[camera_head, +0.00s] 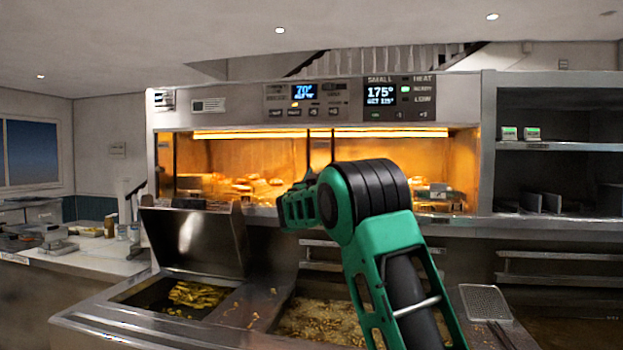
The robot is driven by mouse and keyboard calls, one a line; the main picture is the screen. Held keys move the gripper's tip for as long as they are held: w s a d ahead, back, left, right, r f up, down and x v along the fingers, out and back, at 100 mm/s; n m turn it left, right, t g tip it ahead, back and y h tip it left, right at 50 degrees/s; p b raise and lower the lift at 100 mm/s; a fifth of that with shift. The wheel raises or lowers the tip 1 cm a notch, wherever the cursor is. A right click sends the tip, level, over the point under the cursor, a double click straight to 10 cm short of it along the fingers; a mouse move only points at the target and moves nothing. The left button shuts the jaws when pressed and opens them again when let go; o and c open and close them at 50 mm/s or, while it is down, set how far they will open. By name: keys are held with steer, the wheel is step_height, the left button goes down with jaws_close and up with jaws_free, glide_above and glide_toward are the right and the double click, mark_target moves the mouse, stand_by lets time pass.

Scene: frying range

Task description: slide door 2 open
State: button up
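The warming cabinet (230,118) has a steel frame and a wide front lit orange, with food inside. Two thin dark upright bars show near the middle of its opening; I cannot tell whether they are door edges. No door number is readable, so I cannot tell which part is door 2. My green and black arm reaches up from the lower right across the cabinet's lower middle. The green end of my arm, with my gripper (298,206), is in front of the opening. The fingers are not clear, and contact with the cabinet cannot be told.
Below stand fryer wells, with fried food in the left one (197,294) and the middle one (322,322). A raised steel lid (195,240) stands behind the left well. Open shelves (555,147) are at the right. A counter (90,265) with small items is at the left.

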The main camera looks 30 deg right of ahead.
steer(key=shift+s, duration=0.1)
steer(key=v, duration=1)
steer(key=shift+a+f, duration=0.25)
steer(key=shift+f, duration=0.1)
steer(key=shift+s, duration=0.1)
